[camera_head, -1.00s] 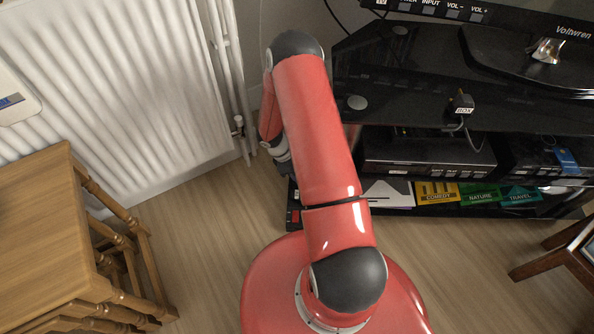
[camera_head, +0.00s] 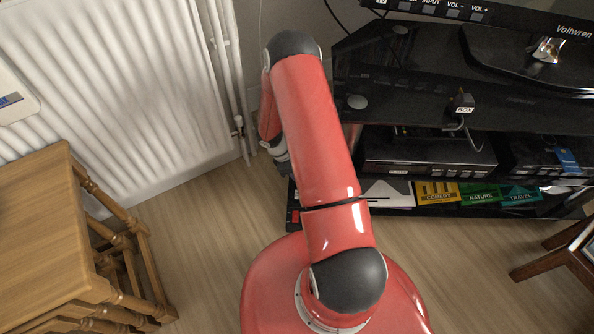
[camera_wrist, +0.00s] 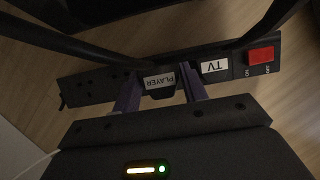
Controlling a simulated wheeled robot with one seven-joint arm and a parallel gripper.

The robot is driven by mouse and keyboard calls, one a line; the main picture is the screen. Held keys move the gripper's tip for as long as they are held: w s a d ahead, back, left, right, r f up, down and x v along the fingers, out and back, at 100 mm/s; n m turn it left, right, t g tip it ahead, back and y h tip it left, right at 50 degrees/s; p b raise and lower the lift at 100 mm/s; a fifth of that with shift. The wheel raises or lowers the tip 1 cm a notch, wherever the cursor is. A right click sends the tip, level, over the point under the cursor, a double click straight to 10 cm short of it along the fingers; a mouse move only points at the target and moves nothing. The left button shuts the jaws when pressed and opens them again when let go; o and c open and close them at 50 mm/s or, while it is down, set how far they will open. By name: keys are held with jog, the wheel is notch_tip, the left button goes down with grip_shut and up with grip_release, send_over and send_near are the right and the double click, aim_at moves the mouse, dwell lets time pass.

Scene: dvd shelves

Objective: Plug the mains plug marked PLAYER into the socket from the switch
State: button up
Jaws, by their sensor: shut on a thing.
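The mains plug marked PLAYER (camera_wrist: 159,80) is dark with a white label, in the middle of the wrist view. My gripper (camera_wrist: 158,87) is shut on it, one purple finger on each side. The plug is over or against a black socket strip (camera_wrist: 75,99); I cannot tell whether its pins are in. A plug marked TV (camera_wrist: 214,66) sits on the strip to its right, beside the red switch (camera_wrist: 261,56) at the strip's end. Bare sockets (camera_wrist: 97,85) show to the left. In the head view my arm hides the gripper, and only the strip's switch end (camera_head: 294,214) shows.
A plug marked BOX (camera_head: 463,103) lies on the black TV stand (camera_head: 420,75). Player boxes (camera_head: 425,155) and DVD cases (camera_head: 438,192) fill the lower shelves. A white radiator (camera_head: 120,90) and wooden tables (camera_head: 45,225) are at left. Dark cables cross the wrist view above the strip.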

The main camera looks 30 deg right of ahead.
jog(key=shift+f+b, duration=1.4)
jog(key=shift+f, duration=0.25)
jog(key=o, duration=1.1)
jog(key=shift+r, duration=0.15)
